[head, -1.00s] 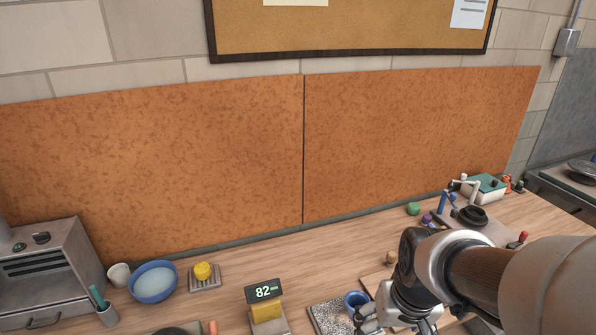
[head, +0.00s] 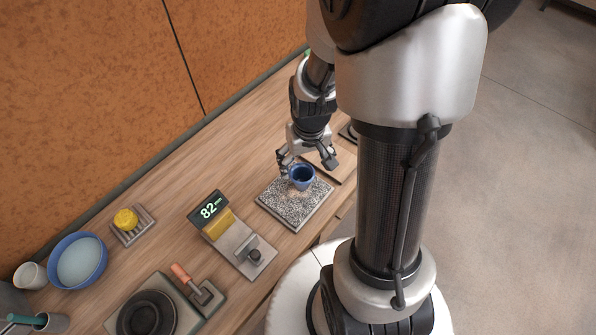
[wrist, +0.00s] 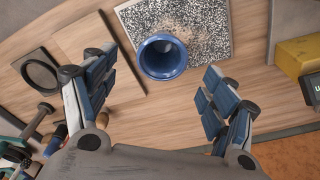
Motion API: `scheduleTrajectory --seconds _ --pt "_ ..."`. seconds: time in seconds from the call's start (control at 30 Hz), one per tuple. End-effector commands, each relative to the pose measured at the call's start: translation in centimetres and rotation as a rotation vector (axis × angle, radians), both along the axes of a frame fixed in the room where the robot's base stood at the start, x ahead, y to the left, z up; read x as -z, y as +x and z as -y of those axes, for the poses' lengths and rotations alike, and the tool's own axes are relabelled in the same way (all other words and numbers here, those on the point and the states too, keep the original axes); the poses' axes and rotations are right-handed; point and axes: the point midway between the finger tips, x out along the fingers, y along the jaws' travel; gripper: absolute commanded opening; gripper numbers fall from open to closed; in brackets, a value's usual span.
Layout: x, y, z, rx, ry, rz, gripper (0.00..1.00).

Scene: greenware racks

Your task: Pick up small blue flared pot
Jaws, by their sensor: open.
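The small blue flared pot (head: 302,177) stands upright on a speckled grey slab (head: 301,208) near the bench's front edge. In the wrist view the pot (wrist: 162,57) shows its open mouth, close to the slab's edge, ahead of my fingers and roughly midway between them. My gripper (head: 308,160) is beside the pot with its fingers spread. In the wrist view my gripper (wrist: 155,95) is open and empty, one finger to each side. I cannot tell whether a finger touches the pot.
A gauge reading 82 (head: 209,209) stands left of the slab. Farther left are a blue bowl (head: 78,260), a yellow object on a small rack (head: 127,220) and a dark round disc (head: 147,315). A wooden board (head: 337,165) lies right of the pot.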

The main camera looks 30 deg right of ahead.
Motion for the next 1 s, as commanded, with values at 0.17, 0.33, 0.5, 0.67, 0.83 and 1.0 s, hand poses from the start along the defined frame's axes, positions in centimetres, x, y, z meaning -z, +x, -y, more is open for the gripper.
scheduleTrajectory --seconds 0.17,0.33,0.5,0.67,0.83,1.0 --pt "2.6 0.3 0.0 0.000 0.000 -0.001 0.78" --pt "3.2 0.4 0.0 0.000 0.000 0.001 0.78" --pt "5.2 0.6 -0.1 -0.001 0.000 -0.001 0.78" --pt "7.7 0.8 -0.2 0.000 0.001 -0.002 0.78" --pt "8.1 1.0 -0.1 0.000 0.000 0.002 0.78" --pt "8.0 1.0 -0.1 0.000 0.000 0.001 0.74"
